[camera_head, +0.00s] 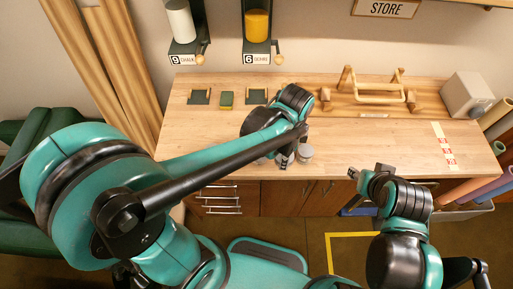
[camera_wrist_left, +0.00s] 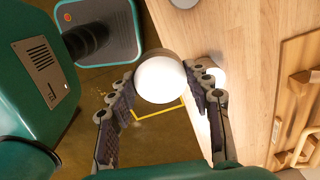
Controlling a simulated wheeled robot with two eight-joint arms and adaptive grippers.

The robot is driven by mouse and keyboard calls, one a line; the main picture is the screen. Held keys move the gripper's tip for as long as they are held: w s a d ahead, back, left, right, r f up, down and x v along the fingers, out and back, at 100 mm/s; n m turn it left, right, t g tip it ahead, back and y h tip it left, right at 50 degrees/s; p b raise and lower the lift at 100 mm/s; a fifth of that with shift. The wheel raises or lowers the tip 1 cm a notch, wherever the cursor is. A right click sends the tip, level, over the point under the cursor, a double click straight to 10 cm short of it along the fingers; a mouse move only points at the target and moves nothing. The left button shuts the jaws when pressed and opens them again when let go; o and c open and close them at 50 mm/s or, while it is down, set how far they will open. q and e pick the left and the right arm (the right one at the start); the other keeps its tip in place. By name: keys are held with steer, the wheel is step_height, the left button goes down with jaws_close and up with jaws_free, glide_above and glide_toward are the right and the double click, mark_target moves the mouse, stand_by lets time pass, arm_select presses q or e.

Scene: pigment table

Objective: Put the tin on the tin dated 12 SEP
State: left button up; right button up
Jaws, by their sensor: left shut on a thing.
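My left gripper (camera_head: 285,160) is low over the table's front edge. In the left wrist view, its fingers (camera_wrist_left: 165,88) are shut on a round tin with a pale, brightly lit top (camera_wrist_left: 160,80). In the head view the gripper largely hides this tin. A second tin (camera_head: 304,153) stands just right of the gripper near the front edge. In the wrist view, a pale round top (camera_wrist_left: 215,74) shows partly behind one finger. Another tin (camera_wrist_left: 185,3) is cut off at the top. No date is readable. My right gripper (camera_head: 367,180) is in front of the table, its jaw opening unclear.
The wooden table (camera_head: 370,145) has clear room to the right of the tins. A strip with red marks (camera_head: 445,148) lies at right. Drawers are below.

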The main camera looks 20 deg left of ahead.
arm_select(q)
steer(key=w+a+f, duration=0.2)
steer(key=a, duration=0.1)
steer(key=w+a+f+b, duration=0.1)
steer(key=a+f, duration=0.1)
steer(key=a, duration=0.1)
steer(key=w+a+f+b, duration=0.1)
steer(key=w+a+f, duration=0.1)
steer(key=a, duration=0.1)
steer(key=shift+w+a+f, duration=0.25)
steer(key=shift+w+f, duration=0.05)
steer(key=shift+a+f, duration=0.1)
steer(key=shift+f, duration=0.05)
steer(key=shift+f+b, duration=0.6)
steer(key=shift+f, duration=1.3)
steer(key=shift+f, duration=0.2)
steer(key=o, duration=1.2)
steer(key=shift+c, duration=0.2)
steer(key=shift+r, duration=0.1)
